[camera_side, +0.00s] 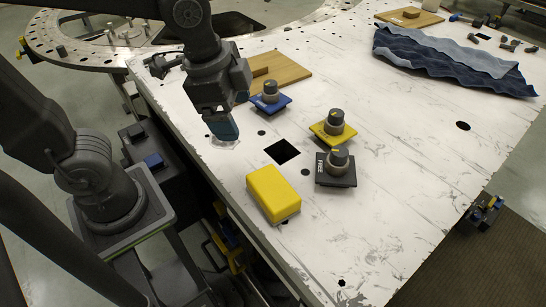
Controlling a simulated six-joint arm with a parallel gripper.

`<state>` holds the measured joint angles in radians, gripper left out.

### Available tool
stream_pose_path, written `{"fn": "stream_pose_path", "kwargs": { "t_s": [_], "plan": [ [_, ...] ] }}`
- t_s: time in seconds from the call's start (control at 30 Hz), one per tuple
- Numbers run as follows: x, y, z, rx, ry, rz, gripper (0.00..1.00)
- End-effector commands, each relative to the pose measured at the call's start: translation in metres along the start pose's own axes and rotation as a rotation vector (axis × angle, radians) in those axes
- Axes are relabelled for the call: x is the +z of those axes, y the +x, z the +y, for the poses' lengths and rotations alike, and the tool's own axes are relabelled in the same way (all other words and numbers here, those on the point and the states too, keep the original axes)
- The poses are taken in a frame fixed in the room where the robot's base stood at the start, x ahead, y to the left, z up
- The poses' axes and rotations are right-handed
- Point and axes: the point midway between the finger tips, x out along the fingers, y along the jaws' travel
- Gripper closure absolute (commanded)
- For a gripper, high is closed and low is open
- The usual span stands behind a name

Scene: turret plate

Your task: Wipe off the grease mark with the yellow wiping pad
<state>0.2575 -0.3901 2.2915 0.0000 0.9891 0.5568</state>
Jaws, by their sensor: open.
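The yellow wiping pad (273,192) is a thick block lying flat on the white table near its front left edge. My gripper (222,132) points down over the table's left edge area, above and to the left of the pad in the picture and apart from it. Its bluish end is low over the surface. It is open, though the gap between its fingers is hard to see from here. A faint greyish patch (227,145) shows just under the gripper; I cannot tell whether it is the grease mark. The tabletop has many dark scuffs and streaks.
Three knobs stand on blue (270,103), yellow (333,133) and black plates (335,171), right of my gripper. A square hole (282,151) lies near the pad. A wooden board (280,69) and folded blue cloth (450,60) lie further back. The front right of the table is clear.

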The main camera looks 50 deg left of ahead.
Motion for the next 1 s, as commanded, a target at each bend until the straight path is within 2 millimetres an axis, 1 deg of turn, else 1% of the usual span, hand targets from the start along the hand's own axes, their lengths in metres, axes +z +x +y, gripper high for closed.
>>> {"fn": "stream_pose_path", "kwargs": {
  "t_s": [0.03, 0.13, 0.2, 0.33, 0.43, 0.63, 1.0],
  "plan": [
    [-0.015, 0.009, 0.009, 0.042, 0.16, -0.037, 0.19],
    [-0.037, 0.024, 0.027, 0.109, 0.441, -0.087, 0.19],
    [-0.048, 0.033, 0.038, 0.149, 0.598, -0.111, 0.19],
    [-0.061, 0.044, 0.053, 0.2, 0.789, -0.137, 0.19],
    [-0.065, 0.048, 0.057, 0.216, 0.851, -0.143, 0.19],
    [-0.062, 0.059, 0.059, 0.219, 0.861, -0.146, 0.19],
    [-0.053, 0.099, 0.064, 0.217, 0.858, -0.145, 0.19]
  ]
}}
